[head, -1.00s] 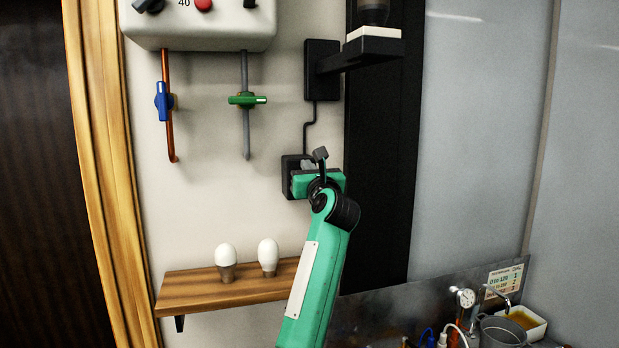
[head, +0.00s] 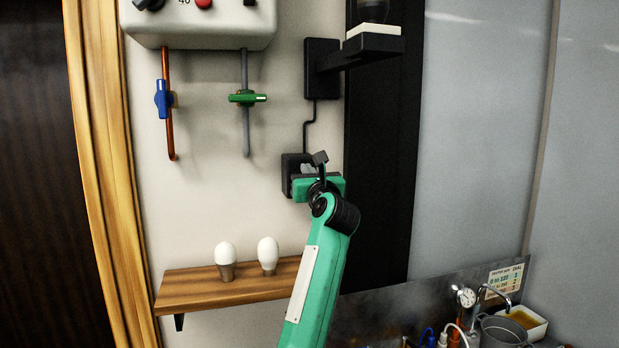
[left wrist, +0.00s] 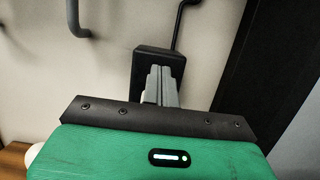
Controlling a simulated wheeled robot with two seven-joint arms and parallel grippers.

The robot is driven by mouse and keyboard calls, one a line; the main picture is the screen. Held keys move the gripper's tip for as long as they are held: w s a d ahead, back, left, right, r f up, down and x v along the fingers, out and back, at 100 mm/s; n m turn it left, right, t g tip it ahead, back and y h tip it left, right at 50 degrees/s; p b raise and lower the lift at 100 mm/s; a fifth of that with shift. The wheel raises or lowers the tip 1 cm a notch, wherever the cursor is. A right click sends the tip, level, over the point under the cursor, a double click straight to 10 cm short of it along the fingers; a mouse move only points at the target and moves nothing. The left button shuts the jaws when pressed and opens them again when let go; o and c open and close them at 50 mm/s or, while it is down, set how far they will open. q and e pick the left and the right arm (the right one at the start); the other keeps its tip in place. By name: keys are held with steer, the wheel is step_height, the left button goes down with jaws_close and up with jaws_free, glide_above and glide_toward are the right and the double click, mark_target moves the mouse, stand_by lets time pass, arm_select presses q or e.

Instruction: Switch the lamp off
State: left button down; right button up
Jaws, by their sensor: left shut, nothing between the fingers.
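A black switch box (head: 289,166) is on the wall, with a black cable (head: 308,125) running up from it to a black wall bracket (head: 321,70). The bracket's arm carries a white block (head: 374,32) with a dark glassy part on it, cut off by the top edge; I cannot tell whether it is lit. My left gripper (head: 308,168) is shut and empty, right in front of the switch box. In the left wrist view its grey fingers (left wrist: 160,84) point at the box (left wrist: 158,62) and hide its middle, so the switch's position and any contact are hidden. My right gripper is not in view.
A wooden shelf (head: 190,291) below holds two white bulbs (head: 226,254). A white boiler (head: 200,28) hangs above, with blue (head: 162,99) and green (head: 247,98) valve handles on pipes. A pot (head: 502,332) and a gauge (head: 464,297) stand at lower right.

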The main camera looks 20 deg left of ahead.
arm_select(q)
steer(key=shift+f+b, duration=0.3)
steer(key=shift+f, duration=0.55)
steer(key=s+d+r, duration=0.1)
steer(key=s+d, duration=0.4)
steer(key=s, duration=0.3)
steer(key=shift+s+d+r+b, duration=0.15)
steer(key=shift+d+b, duration=0.2)
stand_by(0.5)
